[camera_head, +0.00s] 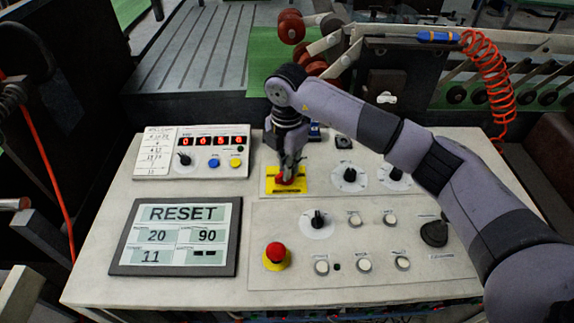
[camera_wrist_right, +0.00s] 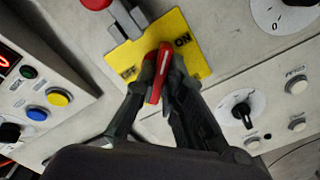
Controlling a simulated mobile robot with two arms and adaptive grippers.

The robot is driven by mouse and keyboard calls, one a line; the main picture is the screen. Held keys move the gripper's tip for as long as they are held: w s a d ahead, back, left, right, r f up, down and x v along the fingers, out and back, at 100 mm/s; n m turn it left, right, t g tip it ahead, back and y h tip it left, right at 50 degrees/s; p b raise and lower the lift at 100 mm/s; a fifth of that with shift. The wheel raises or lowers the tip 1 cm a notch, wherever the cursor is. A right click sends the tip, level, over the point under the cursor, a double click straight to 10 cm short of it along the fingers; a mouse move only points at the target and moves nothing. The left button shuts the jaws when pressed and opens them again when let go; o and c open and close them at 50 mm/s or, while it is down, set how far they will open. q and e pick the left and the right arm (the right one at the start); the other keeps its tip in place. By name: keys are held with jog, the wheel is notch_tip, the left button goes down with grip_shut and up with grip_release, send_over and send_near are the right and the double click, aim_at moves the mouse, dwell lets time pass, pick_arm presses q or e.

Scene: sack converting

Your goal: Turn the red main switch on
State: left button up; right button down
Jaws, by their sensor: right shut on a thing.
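The red main switch (camera_head: 287,178) sits on a yellow plate (camera_head: 270,187) in the upper middle of the slanted panel. My right gripper (camera_head: 289,170) reaches down to it from above and hides much of it in the head view. In the right wrist view the fingers (camera_wrist_right: 161,85) are shut on the red handle (camera_wrist_right: 158,73). The handle stands between the "ON" label at the upper right of the yellow plate (camera_wrist_right: 200,62) and a partly hidden label at its left. My left gripper is not in view.
A counter box (camera_head: 207,165) with red digits stands left of the switch. A screen (camera_head: 176,236) reading "RESET" and a red emergency button (camera_head: 276,252) lie in front. Dials (camera_head: 349,178) are to the right. An orange coiled hose (camera_head: 489,75) hangs at the back right.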

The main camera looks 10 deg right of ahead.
jog(key=shift+r, duration=0.1)
jog(key=c, duration=1.7)
grip_release()
notch_tip(320, 180, up, 12)
jog(key=shift+f, duration=0.1)
